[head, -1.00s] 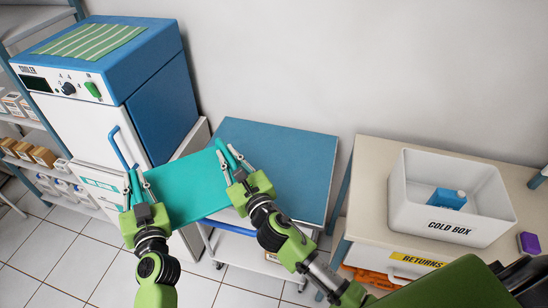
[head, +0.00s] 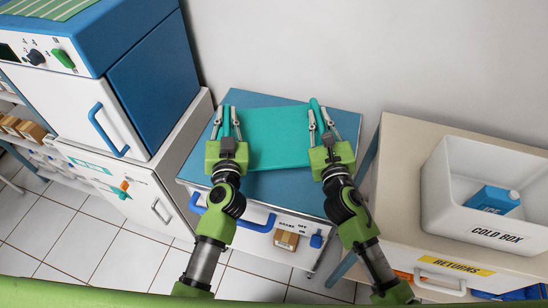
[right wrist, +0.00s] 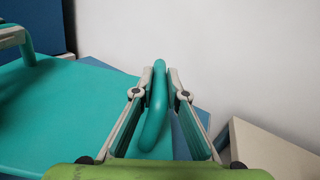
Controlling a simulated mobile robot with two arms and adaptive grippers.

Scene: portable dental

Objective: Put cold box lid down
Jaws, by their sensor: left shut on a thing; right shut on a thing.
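The teal cold box lid (head: 277,138) is a flat panel with a raised handle at each end, held over the blue cart top (head: 258,98). My left gripper (head: 227,122) is shut on its left handle. My right gripper (head: 318,120) is shut on its right handle, and the right wrist view shows that handle (right wrist: 156,105) between the fingers. I cannot tell whether the lid touches the cart top. The white cold box (head: 480,220) stands open at the right with a blue ice pack (head: 491,199) inside.
The cooler (head: 130,85) stands left of the cart on a white cabinet. The beige returns table (head: 400,180) is to the right, under the cold box. Strips of the cart top are bare around the lid. A wall is behind.

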